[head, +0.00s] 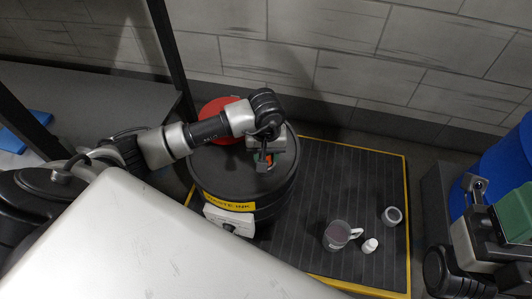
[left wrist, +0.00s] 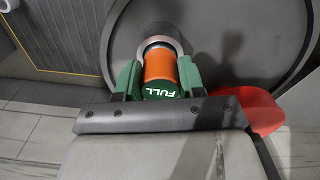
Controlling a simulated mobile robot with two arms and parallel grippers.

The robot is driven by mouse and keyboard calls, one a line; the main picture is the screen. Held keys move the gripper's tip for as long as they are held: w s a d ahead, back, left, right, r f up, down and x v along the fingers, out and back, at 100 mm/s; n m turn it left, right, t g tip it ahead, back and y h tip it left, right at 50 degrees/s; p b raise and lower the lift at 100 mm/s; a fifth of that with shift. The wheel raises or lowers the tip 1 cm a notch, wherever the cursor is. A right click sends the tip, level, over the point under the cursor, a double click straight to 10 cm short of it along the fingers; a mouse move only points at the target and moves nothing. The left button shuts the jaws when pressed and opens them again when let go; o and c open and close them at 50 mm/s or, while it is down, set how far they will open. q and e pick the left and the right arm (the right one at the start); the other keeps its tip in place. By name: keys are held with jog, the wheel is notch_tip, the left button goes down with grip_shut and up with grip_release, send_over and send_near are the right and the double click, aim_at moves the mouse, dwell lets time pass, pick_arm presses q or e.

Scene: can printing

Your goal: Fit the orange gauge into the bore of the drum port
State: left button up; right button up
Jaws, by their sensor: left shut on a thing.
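The black drum (head: 265,195), with a yellow "WASTE INK" label, stands left of centre in the head view. Its lid (left wrist: 225,60) fills much of the left wrist view. The port (left wrist: 160,42) shows there as a pale ring around the gauge's far end. My left gripper (head: 264,163) is over the lid, its green fingers (left wrist: 160,80) shut on the orange gauge (left wrist: 160,66). The gauge's green "FULL" cap faces the wrist camera. I cannot tell how deep its far end sits in the bore. My right gripper (head: 490,215) is at the right edge, its fingers unclear.
A red disc (head: 217,105) is behind the drum. On the yellow-edged mat (head: 350,180) are a mug (head: 338,236), a small white bottle (head: 370,245) and a grey ring-shaped item (head: 392,216). A blue drum (head: 500,170) is at right. The mat's upper part is clear.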

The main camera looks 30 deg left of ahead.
pick_arm(q)
jog(key=shift+f, duration=0.15)
jog(key=o, duration=1)
